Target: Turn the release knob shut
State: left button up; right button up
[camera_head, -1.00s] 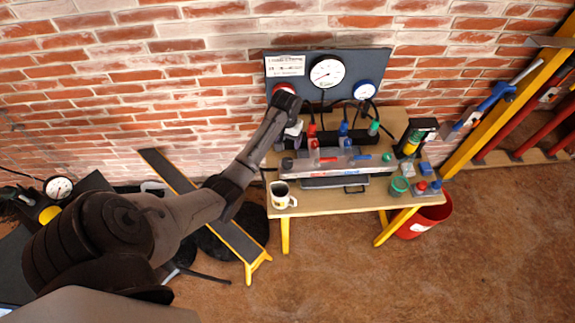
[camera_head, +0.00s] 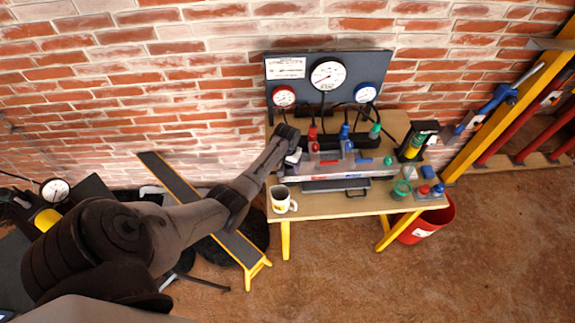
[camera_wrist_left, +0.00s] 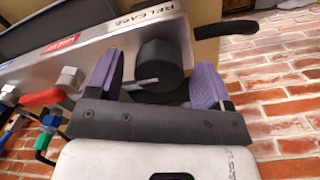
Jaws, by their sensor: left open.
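The release knob (camera_wrist_left: 158,62) is a black round knob at the end of the grey metal manifold (camera_wrist_left: 100,45), beside the printed word RELEASE. In the left wrist view it sits between the two purple fingers of my left gripper (camera_wrist_left: 157,78). The fingers are open, one on each side of the knob, with a visible gap at least on the left. A short light metal piece shows at the knob's left side. In the head view my left gripper (camera_head: 292,158) is at the left end of the manifold and largely hides the knob. My right gripper is not in view.
A white mug (camera_head: 282,200) stands at the bench's front left, close below my gripper. A gauge board (camera_head: 300,95) with three dials stands behind. Hoses and colored fittings crowd the manifold. A red bucket (camera_head: 432,222) is at the right below the bench.

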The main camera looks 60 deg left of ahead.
pick_arm(q)
jog(key=shift+f, duration=0.1)
jog(key=c, duration=0.9)
jog(key=shift+c, duration=0.2)
